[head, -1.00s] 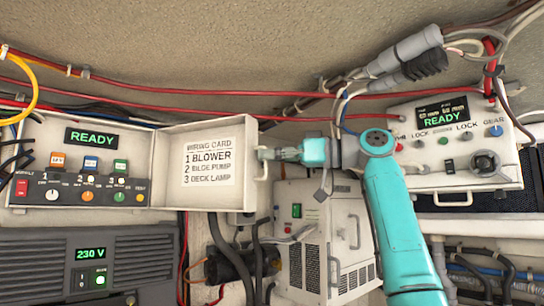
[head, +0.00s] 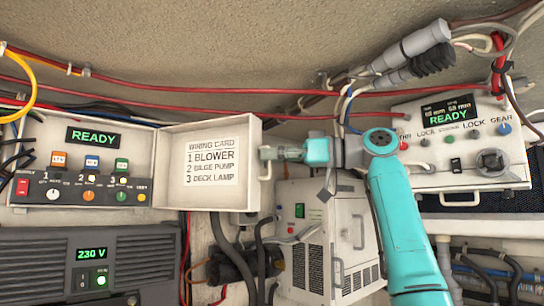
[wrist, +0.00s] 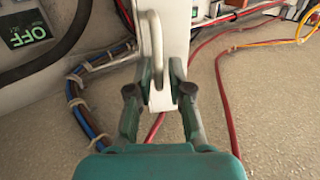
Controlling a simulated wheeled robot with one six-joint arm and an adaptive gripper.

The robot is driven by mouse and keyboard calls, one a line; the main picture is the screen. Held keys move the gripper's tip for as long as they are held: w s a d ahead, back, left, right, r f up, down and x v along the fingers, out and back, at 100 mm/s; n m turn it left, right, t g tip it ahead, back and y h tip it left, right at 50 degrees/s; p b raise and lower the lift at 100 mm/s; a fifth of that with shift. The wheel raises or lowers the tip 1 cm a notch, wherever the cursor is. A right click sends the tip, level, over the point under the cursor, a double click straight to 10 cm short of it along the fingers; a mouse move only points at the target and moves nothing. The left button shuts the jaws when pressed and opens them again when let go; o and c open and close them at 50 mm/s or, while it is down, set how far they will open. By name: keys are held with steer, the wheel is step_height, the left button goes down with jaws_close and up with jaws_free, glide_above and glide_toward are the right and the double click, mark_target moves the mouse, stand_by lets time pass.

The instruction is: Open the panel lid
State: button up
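The panel lid (head: 240,200) stands swung out to the right of its open control box, its inner face with the wiring card towards the head camera. The lid's pale loop handle (wrist: 157,40) is on its free edge and shows as a small loop in the head view (head: 267,174). My gripper (head: 266,153) is at this free edge. The exact finger contact is partly hidden.
The open box (head: 30,160) shows a READY display and several switches. A vented white unit (head: 310,235) stands below my gripper. A second control panel (head: 425,178) is to the right. Red cables (head: 200,92) run above the lid; cables also hang beneath it.

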steer(key=v, duration=1.1)
steer(key=shift+d, duration=0.3)
steer(key=shift+s, duration=0.1)
